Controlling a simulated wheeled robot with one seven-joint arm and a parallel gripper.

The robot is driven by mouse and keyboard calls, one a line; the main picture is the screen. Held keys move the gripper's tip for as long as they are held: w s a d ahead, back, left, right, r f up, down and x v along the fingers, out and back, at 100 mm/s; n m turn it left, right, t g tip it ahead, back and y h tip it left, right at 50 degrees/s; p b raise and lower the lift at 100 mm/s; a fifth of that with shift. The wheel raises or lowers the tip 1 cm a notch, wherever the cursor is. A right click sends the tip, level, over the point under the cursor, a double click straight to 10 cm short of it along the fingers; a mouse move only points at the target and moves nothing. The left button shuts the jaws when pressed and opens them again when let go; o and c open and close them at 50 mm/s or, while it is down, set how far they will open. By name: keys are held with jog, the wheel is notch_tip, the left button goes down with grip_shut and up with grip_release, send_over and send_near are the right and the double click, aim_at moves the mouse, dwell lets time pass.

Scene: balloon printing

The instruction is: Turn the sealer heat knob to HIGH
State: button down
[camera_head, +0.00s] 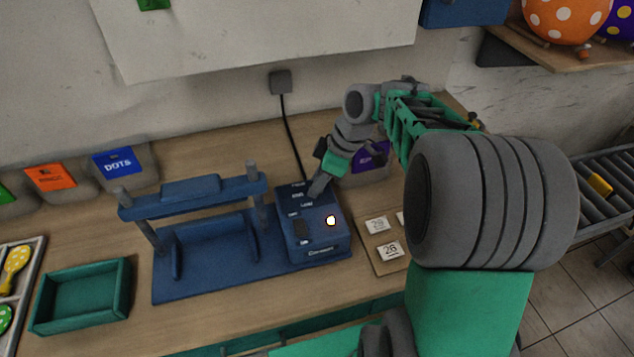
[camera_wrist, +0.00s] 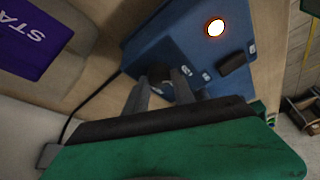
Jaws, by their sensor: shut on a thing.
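The blue sealer (camera_head: 215,275) stands on the wooden bench, with its control box (camera_head: 325,250) at its right end. A round lamp (camera_head: 331,220) glows on the box and also shows in the wrist view (camera_wrist: 215,28). The dark heat knob (camera_wrist: 158,73) lies between my fingers in the wrist view. My gripper (camera_wrist: 163,82) is shut on it, fingers on either side. In the head view my gripper (camera_head: 317,190) reaches down onto the box top and hides the knob. Small white labels stand beside it; the knob's pointer direction cannot be made out.
A dark rocker switch (camera_wrist: 232,64) sits on the box near the knob. A black cord (camera_head: 290,135) runs from the box to a wall plug. A board with number cards (camera_head: 390,250) lies at right, and a green tray (camera_head: 80,295) at left. A purple-labelled bin stands behind my gripper.

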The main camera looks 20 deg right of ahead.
jog(key=m+t+b, duration=0.1)
jog(key=m, duration=0.2)
jog(key=m+t+h+b, duration=0.1)
jog(key=m+b, duration=0.1)
jog(key=m, duration=0.1)
jog(key=shift+s+a+f+h, duration=0.1)
jog(key=shift+h, duration=0.2)
jog(key=m+h+b, duration=0.1)
jog(key=m, duration=0.1)
jog(key=m+h+b, duration=0.1)
jog(key=m, duration=0.2)
jog(key=shift+a+m+t+b, duration=0.15)
jog(key=shift+m+t+b, duration=0.15)
jog(key=shift+b, duration=0.05)
jog(key=m+h, duration=0.2)
jog(key=m, duration=0.3)
jog(key=m+h, duration=0.1)
jog(key=m, duration=0.1)
jog(key=m+g, duration=0.1)
jog(key=m, duration=0.2)
jog(key=shift+m+h, duration=0.3)
jog(key=shift+h, duration=0.1)
jog(key=shift+g+p, duration=0.3)
jog(key=c, duration=1.1)
grip_release()
jog(key=shift+o, duration=0.2)
